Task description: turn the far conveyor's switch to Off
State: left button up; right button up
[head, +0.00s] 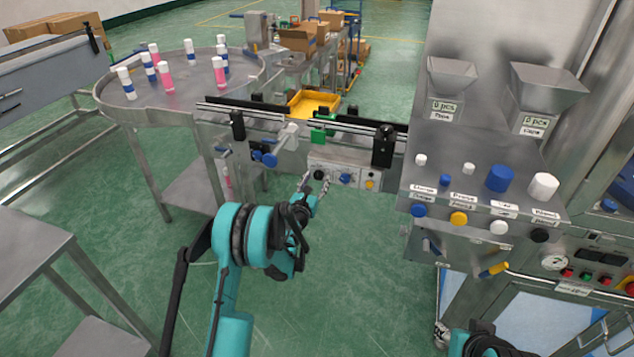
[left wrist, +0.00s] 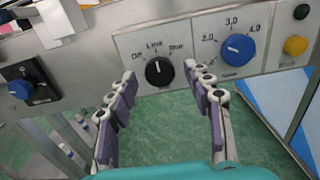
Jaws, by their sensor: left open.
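The far conveyor's switch is a black rotary knob (head: 319,175) on a pale panel under the conveyor. It also shows in the left wrist view as a black knob (left wrist: 158,71), with labels reading Off at its left, one like Line above and a third at its right. Its mark seems to point up, toward the middle label. My left gripper (head: 313,188) is open in front of the panel. In the left wrist view its fingers (left wrist: 160,88) stand either side of and below the knob, with nothing between them; contact cannot be told. My right gripper (head: 441,333) is partly seen at the bottom edge.
A blue numbered dial (left wrist: 238,50) sits right of the switch, with a yellow button (left wrist: 295,45) beyond. A blue knob (left wrist: 19,89) on a black plate is at left. A round table (head: 185,98) holds several bottles. A dispenser machine (head: 480,150) stands at right.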

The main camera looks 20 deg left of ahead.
pick_arm(q)
jog(key=shift+w, duration=0.35)
jog(key=c, duration=1.2)
jog(key=shift+o, duration=0.2)
jog(key=n, duration=0.4)
jog(key=shift+r+n, duration=0.1)
jog(key=shift+n, duration=0.3)
jog(key=n, duration=0.5)
